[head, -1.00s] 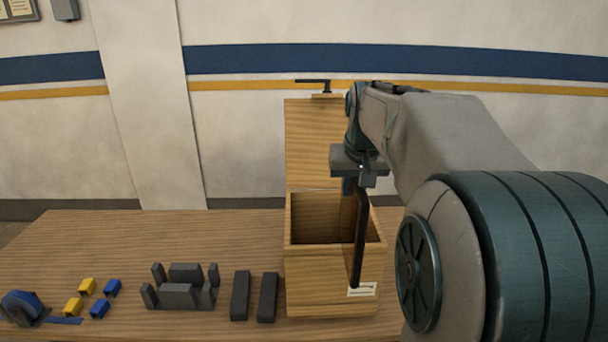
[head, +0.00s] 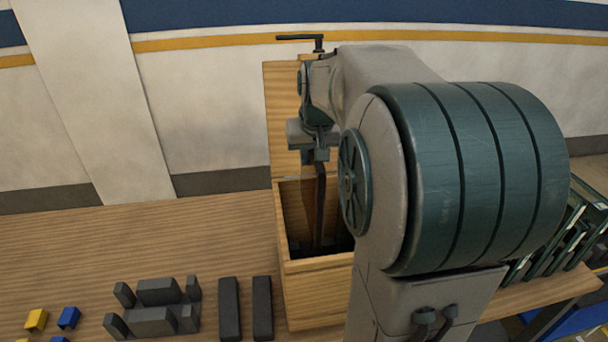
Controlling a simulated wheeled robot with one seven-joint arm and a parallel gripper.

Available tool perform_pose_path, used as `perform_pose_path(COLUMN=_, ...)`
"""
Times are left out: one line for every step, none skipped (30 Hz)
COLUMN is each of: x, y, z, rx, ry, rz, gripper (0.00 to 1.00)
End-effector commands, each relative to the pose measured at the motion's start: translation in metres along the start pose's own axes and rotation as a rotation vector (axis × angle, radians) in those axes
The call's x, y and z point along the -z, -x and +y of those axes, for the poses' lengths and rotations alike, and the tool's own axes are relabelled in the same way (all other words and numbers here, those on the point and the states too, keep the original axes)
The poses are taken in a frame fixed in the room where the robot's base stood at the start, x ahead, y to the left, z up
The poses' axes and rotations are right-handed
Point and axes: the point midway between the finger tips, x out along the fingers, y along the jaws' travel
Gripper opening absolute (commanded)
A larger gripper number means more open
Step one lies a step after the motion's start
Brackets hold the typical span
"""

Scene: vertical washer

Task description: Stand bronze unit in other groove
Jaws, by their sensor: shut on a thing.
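My gripper (head: 314,155) points down over the open wooden box (head: 318,264) and is shut on the top of a tall, thin, dark brown piece, seemingly the bronze unit (head: 319,205). The unit hangs upright and nearly edge-on, with its lower part inside the box. Its lower end is near the box floor; I cannot tell whether it touches or sits in a groove. Dark fittings (head: 299,247) show low inside the box. My arm hides the box's right side.
Two dark bars (head: 229,308) and a grey slotted block (head: 152,308) lie left of the box. Yellow (head: 36,320) and blue (head: 69,318) blocks are farther left. Green racks (head: 565,238) stand at the right. A black-handled clamp (head: 318,44) tops the box's tall back board.

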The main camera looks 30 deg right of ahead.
Motion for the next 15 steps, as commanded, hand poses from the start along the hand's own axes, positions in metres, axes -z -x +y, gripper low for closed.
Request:
perform_pose_path(x=-0.006, y=-0.013, z=0.000, rx=0.000, ry=-0.001, rz=0.002, gripper=0.00)
perform_pose_path(x=-0.008, y=-0.019, z=0.000, rx=0.000, ry=-0.001, rz=0.004, gripper=0.00)
perform_pose_path(x=-0.012, y=-0.027, z=0.000, rx=0.000, ry=-0.001, rz=0.003, gripper=0.00)
perform_pose_path(x=-0.014, y=-0.033, z=0.000, rx=0.000, ry=-0.001, rz=0.004, gripper=0.00)
perform_pose_path(x=-0.017, y=-0.038, z=0.000, rx=0.000, ry=-0.001, rz=0.003, gripper=0.00)
perform_pose_path(x=-0.019, y=-0.043, z=0.000, rx=-0.001, ry=0.000, rz=0.005, gripper=0.00)
perform_pose_path(x=-0.021, y=-0.048, z=0.000, rx=-0.001, ry=-0.001, rz=0.004, gripper=0.00)
perform_pose_path(x=-0.023, y=-0.052, z=0.000, rx=-0.001, ry=0.000, rz=0.004, gripper=0.00)
perform_pose_path(x=-0.025, y=-0.055, z=0.000, rx=-0.001, ry=0.000, rz=0.005, gripper=0.00)
perform_pose_path(x=-0.026, y=-0.057, z=0.000, rx=-0.001, ry=0.000, rz=0.006, gripper=0.00)
perform_pose_path(x=-0.026, y=-0.059, z=0.000, rx=-0.001, ry=0.000, rz=0.006, gripper=0.00)
perform_pose_path(x=-0.027, y=-0.060, z=0.000, rx=-0.001, ry=0.000, rz=0.006, gripper=0.00)
perform_pose_path(x=-0.028, y=-0.062, z=0.000, rx=-0.001, ry=0.000, rz=0.006, gripper=0.00)
perform_pose_path(x=-0.028, y=-0.063, z=0.000, rx=-0.001, ry=0.000, rz=0.007, gripper=0.00)
perform_pose_path(x=-0.029, y=-0.065, z=0.000, rx=-0.001, ry=0.000, rz=0.007, gripper=0.00)
